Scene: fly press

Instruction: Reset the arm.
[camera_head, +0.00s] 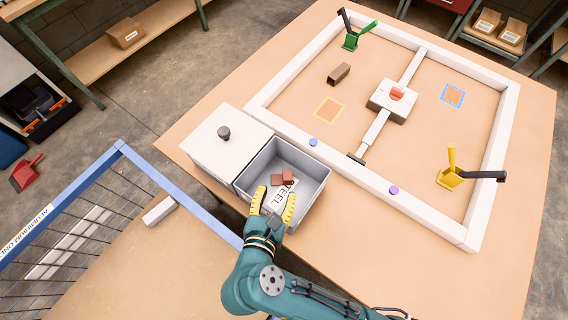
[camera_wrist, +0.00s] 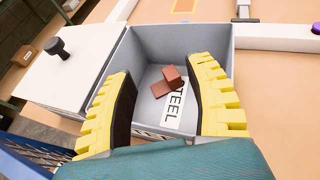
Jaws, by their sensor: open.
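My arm is teal and ends in my gripper (camera_head: 272,206) with yellow, ridged fingers. The fingers are spread apart over the near side of an open grey bin (camera_head: 313,196). In the wrist view my gripper (camera_wrist: 167,105) has nothing between its fingers. Reddish-brown blocks (camera_head: 283,178) lie on the bin floor beside a white label reading STEEL; they also show in the wrist view (camera_wrist: 168,82). The fingers appear apart from the blocks. Part of the label and the near bin wall are hidden by my gripper.
A white lidded box (camera_head: 225,145) with a black knob adjoins the bin. A white frame (camera_head: 405,203) encloses a press block (camera_head: 393,98), a green clamp (camera_head: 352,38), a yellow clamp (camera_head: 452,177) and a brown bar (camera_head: 339,74). A blue-railed cart (camera_head: 70,195) stands at left.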

